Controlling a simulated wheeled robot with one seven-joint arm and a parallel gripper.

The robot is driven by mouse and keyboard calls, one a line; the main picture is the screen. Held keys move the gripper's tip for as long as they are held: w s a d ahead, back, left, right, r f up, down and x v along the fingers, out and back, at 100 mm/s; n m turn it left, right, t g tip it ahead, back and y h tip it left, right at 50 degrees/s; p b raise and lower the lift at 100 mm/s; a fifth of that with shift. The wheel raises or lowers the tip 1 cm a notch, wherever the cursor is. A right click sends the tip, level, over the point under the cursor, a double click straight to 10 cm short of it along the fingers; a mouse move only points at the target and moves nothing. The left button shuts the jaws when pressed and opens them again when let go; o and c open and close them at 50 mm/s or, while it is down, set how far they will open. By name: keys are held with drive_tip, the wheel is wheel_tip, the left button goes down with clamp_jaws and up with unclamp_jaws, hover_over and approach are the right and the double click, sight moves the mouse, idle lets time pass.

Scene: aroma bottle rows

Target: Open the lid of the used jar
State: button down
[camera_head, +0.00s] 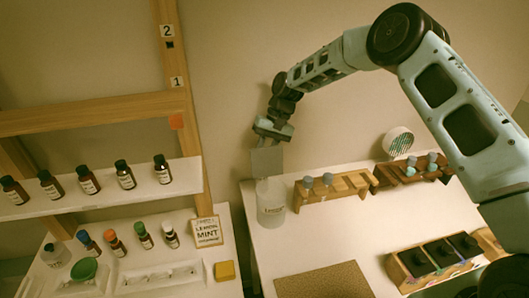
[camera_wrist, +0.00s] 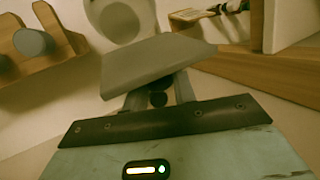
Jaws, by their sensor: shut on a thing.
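The used jar (camera_head: 271,203) is a pale, cloudy container with a label, standing at the left end of the right-hand white table. Its lid (camera_head: 267,161) is a flat grey plate, steeply tilted at the jar's top. My gripper (camera_head: 270,139) is above the jar, shut on the lid. In the wrist view the lid (camera_wrist: 155,66) sits in front of my gripper (camera_wrist: 158,92), with the pale round jar (camera_wrist: 121,16) behind it. The fingertips are mostly hidden by the lid. I cannot tell whether lid and jar still touch.
A wooden rack (camera_head: 338,188) with grey-capped pieces stands right of the jar. A box with black compartments (camera_head: 437,258) and a cork mat (camera_head: 323,281) lie nearer. Left are a shelf with several bottles (camera_head: 88,181), a LEMON MINT card (camera_head: 207,232) and a wooden post (camera_head: 180,85).

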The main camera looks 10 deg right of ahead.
drive_tip(key=c, duration=1.2)
unclamp_jaws()
drive_tip(key=shift+f, duration=0.1)
drive_tip(key=b+v, duration=0.4)
drive_tip(key=v, duration=0.8)
